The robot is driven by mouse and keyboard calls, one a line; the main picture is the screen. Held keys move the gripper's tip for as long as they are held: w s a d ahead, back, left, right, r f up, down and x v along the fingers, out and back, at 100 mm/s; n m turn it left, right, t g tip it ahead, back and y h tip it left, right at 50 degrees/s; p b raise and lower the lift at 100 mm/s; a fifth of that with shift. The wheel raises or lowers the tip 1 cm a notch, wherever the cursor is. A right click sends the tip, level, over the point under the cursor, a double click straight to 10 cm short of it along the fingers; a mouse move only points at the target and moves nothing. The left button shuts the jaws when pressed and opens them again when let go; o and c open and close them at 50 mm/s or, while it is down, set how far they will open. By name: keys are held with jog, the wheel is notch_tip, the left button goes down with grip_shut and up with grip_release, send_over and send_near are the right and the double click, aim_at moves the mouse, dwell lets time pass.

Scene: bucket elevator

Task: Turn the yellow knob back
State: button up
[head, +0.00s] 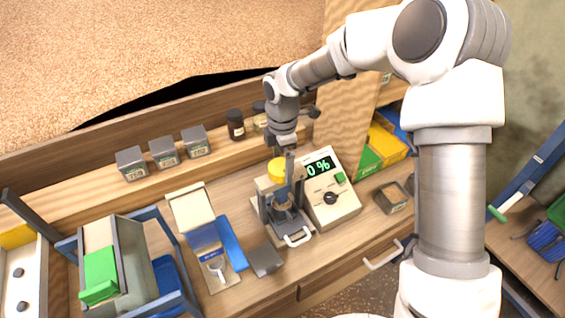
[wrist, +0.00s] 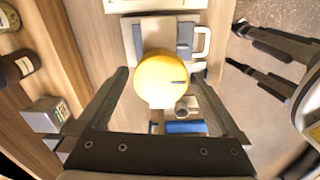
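The yellow knob (head: 276,168) sits on top of a small beige and grey device (head: 262,186) in the middle of the bench. In the wrist view the yellow knob (wrist: 160,80) is round, with a short dark line pointing right. My gripper (head: 287,152) is right at the knob, pointing down. In the wrist view my gripper (wrist: 162,78) is open, with one finger on each side of the knob. A gap shows between the fingers and the knob. In the head view the gripper partly hides the knob.
A beige control box (head: 332,205) with a green "0 %" display and a black dial stands right of the device. A white-lidded case (head: 190,207) and a dark block (head: 265,260) stand left. Grey boxes (head: 164,152) and dark bottles (head: 235,124) line the rear ledge.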

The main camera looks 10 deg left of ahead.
aim_at(282, 166)
notch_tip(282, 166, up, 17)
jog(key=shift+r, duration=0.2)
dwell(0.5)
jog(key=s+d+r+m+t, duration=0.2)
jog(key=s+d+m, duration=0.9)
jog(key=m, duration=0.1)
jog(key=s+d+r+m+t, duration=0.2)
jog(key=s+d+m+t, duration=0.1)
jog(key=s+d+m, duration=0.8)
jog(key=shift+s+d+r+m+t, duration=0.15)
jog(key=shift+s+d+m+t, duration=0.15)
jog(key=shift+s+m, duration=0.15)
